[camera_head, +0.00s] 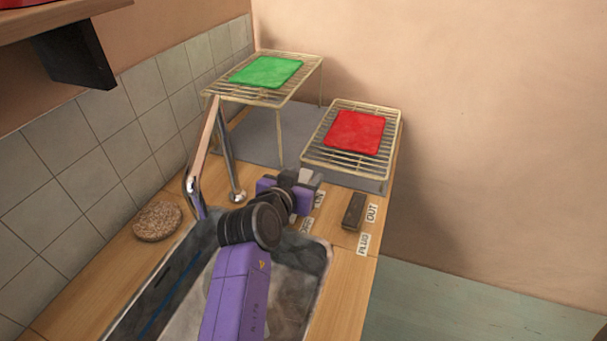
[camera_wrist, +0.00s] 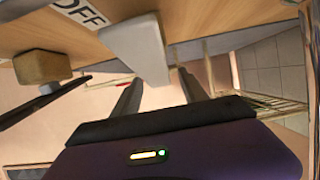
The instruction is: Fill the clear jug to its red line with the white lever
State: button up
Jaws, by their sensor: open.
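The white lever (camera_wrist: 136,45) shows in the wrist view as a pale block at the counter edge, beside an OFF label (camera_wrist: 82,10). My gripper (camera_wrist: 158,76) is open. Its two dark fingers point at the lever, whose near end appears between the fingertips in the picture; I cannot tell if they touch. In the head view my gripper (camera_head: 300,177) is over the counter behind the sink, and its wrist partly hides the lever and labels there. I cannot make out the clear jug or its red line in either view.
A metal tap (camera_head: 226,150) stands left of my gripper, with a round cork mat (camera_head: 157,221) further left. The sink (camera_head: 322,262) lies below my arm. A brown block (camera_head: 354,211) sits by OUT and PLUG labels. Wire racks hold a green cloth (camera_head: 266,71) and red cloth (camera_head: 355,132).

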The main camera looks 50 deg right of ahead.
jog(key=shift+w+d+f, duration=0.15)
jog(key=shift+d+f, duration=0.05)
jog(key=shift+d, duration=0.35)
grip_shut()
